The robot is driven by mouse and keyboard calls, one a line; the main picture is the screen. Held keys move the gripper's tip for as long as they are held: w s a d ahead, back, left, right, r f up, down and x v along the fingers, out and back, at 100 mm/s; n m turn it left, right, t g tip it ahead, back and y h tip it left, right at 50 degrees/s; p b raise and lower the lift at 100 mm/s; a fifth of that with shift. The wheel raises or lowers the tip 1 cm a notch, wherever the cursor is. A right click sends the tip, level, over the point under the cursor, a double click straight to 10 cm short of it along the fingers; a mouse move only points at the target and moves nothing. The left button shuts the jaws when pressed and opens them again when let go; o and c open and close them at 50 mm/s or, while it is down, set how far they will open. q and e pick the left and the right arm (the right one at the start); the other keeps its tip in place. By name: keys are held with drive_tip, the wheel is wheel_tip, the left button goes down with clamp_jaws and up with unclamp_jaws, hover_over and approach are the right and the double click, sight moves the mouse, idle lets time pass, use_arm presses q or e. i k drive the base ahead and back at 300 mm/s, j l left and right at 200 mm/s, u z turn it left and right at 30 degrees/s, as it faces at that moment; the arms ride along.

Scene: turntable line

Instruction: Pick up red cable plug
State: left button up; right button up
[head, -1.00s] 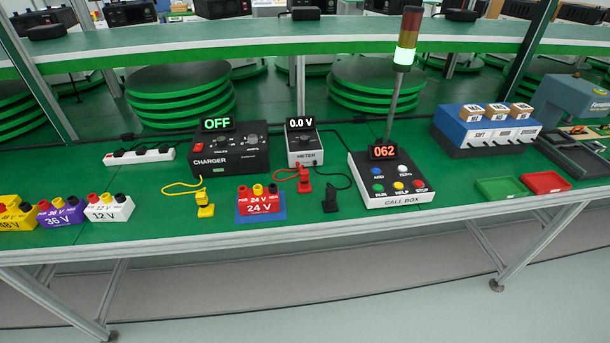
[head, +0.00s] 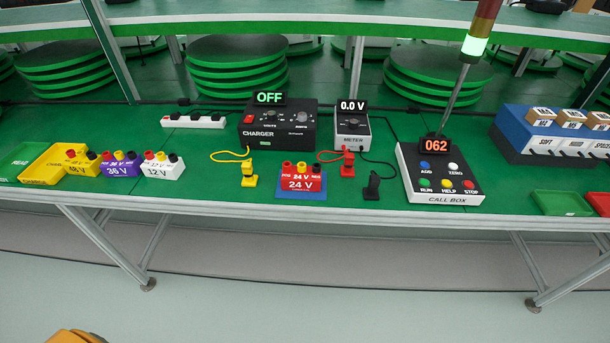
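The red cable plug (head: 347,164) stands upright on the green table top, in front of the meter (head: 351,131). A thin red cable runs from it to the meter. The black plug (head: 372,186) stands to its right, and the red 24 V block (head: 301,179) on a blue pad is to its left. The yellow plug (head: 249,174) on a yellow cable is in front of the charger (head: 278,127). Neither of my grippers shows in the head view.
The call box (head: 440,172) with its light pole stands right of the plugs. The 12 V block (head: 163,166), purple and yellow blocks and a yellow tray (head: 40,168) are at the left. A green tray (head: 560,203) is at the right. A yellow-orange shape (head: 75,336) shows at the bottom left.

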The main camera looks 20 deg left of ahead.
sight(349, 159)
drive_tip(key=i+l+u, duration=0.4)
drive_tip(key=l, duration=0.3)
drive_tip(key=i+l+u, duration=0.2)
drive_tip(key=i+l, duration=0.1)
drive_tip(key=l, duration=0.05)
